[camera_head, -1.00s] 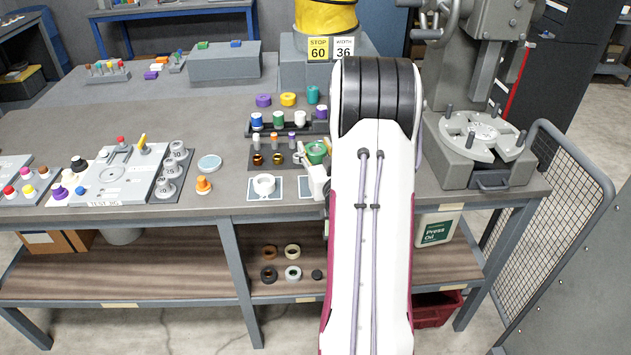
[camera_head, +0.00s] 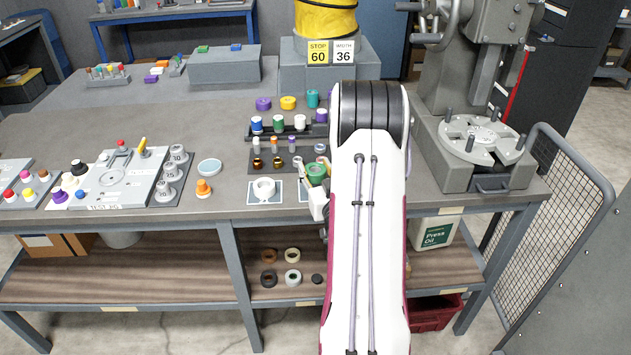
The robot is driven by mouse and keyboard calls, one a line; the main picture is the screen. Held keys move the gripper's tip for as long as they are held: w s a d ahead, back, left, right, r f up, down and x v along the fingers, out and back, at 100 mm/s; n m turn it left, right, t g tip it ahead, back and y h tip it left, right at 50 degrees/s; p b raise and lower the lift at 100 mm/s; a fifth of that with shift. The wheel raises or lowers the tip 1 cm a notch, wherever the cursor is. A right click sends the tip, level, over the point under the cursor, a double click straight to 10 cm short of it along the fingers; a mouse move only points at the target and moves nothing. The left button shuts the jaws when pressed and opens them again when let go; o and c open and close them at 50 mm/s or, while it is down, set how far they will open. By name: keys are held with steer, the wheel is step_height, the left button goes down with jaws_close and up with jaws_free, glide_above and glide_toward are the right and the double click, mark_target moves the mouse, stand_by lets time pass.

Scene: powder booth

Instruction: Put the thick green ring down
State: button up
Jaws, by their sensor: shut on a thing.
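The thick green ring (camera_head: 316,170) is in my gripper (camera_head: 313,168), at the front of the grey bench just left of my white arm. My gripper is shut on it, with one light-coloured finger showing at the ring's left side. The arm hides part of the gripper. Whether the ring touches the surface below cannot be told. A white-bordered square (camera_head: 303,184) lies beneath, partly covered by the gripper.
A white ring (camera_head: 264,189) sits on another bordered square (camera_head: 250,198) to the left. Behind are a dark tray (camera_head: 268,168) with small parts and a rack of coloured spools (camera_head: 278,127). A grey press fixture (camera_head: 482,145) stands at right. An orange knob (camera_head: 203,188) stands left.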

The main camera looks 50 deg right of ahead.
mark_target(316, 182)
steer(key=shift+f, duration=2)
steer(key=shift+f, duration=0.2)
steer(key=o, duration=1.3)
steer(key=shift+s+r, duration=0.1)
steer(key=shift+r, duration=0.05)
steer(key=v, duration=1.1)
steer(key=shift+s+a, duration=0.2)
steer(key=shift+s, duration=0.1)
